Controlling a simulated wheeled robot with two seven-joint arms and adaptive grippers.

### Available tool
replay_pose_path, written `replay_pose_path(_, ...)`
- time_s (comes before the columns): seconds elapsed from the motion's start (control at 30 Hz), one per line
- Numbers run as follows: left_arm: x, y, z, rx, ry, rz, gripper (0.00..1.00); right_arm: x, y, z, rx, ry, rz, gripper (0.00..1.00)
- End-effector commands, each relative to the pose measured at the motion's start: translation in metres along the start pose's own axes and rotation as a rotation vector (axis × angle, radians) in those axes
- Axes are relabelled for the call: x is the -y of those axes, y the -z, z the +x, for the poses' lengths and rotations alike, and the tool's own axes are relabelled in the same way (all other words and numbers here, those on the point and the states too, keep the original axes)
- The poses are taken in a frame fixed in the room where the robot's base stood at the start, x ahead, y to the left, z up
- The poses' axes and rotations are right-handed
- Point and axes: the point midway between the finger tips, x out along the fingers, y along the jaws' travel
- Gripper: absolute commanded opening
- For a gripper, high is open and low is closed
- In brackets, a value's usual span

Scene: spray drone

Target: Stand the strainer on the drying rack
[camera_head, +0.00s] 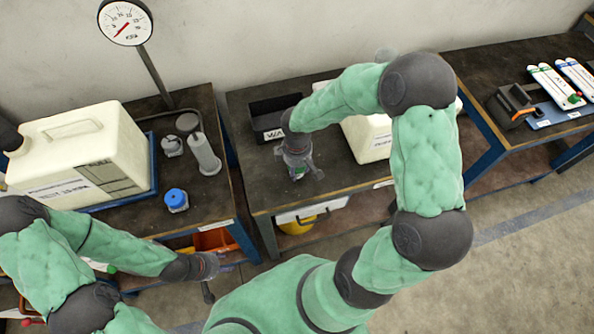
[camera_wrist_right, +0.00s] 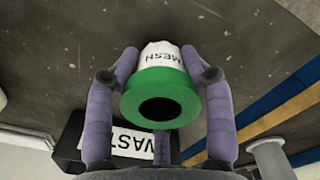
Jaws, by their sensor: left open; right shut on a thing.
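The strainer (camera_wrist_right: 160,85), a white cylinder labelled MESH with a green ring around a dark opening, is between the purple fingers of my right gripper (camera_wrist_right: 160,80) in the wrist view. The fingers are shut on its sides. In the head view my right gripper (camera_head: 298,172) is over the middle table, in front of the black bin, and only a little green of the strainer shows there. My left gripper (camera_head: 208,288) is open and empty at the lower left, in front of the left table. I cannot make out a drying rack in either view.
The middle table (camera_head: 335,178) holds a black bin (camera_head: 272,112) labelled WASTE and a pale container (camera_head: 368,138) partly behind my right arm. The left table (camera_head: 150,212) holds a large white tank (camera_head: 85,140), a grey cylinder (camera_head: 204,155) and a blue-capped jar (camera_head: 176,199).

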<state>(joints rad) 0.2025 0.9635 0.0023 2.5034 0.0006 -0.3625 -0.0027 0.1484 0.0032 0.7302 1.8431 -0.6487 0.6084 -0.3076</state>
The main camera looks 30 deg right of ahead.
Motion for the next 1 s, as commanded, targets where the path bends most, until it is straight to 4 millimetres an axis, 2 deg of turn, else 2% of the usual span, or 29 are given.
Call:
replay_pose_path(0.07, 0.0024, 0.0000, 0.0069, 0.001, 0.000, 0.000, 0.49, -0.0007, 0.0003, 0.0101, -0.001, -0.002, 0.000, 0.18)
replay_pose_path(0.5, 0.0032, 0.0003, 0.0090, 0.000, 0.000, 0.000, 0.49, -0.0007, 0.0006, 0.0136, -0.002, -0.002, 0.000, 0.18)
replay_pose_path(0.53, 0.0029, 0.0002, 0.0082, 0.000, 0.000, 0.000, 0.49, -0.0007, 0.0006, 0.0127, -0.002, -0.002, 0.000, 0.59)
replay_pose_path(0.6, 0.0028, 0.0002, 0.0079, 0.000, 0.000, 0.000, 0.49, -0.0007, 0.0006, 0.0123, -0.002, -0.002, 0.000, 0.76)
replay_pose_path(1.0, 0.0021, 0.0001, 0.0058, 0.000, 0.000, 0.000, 0.49, -0.0007, 0.0006, 0.0096, -0.002, -0.002, 0.001, 0.76)
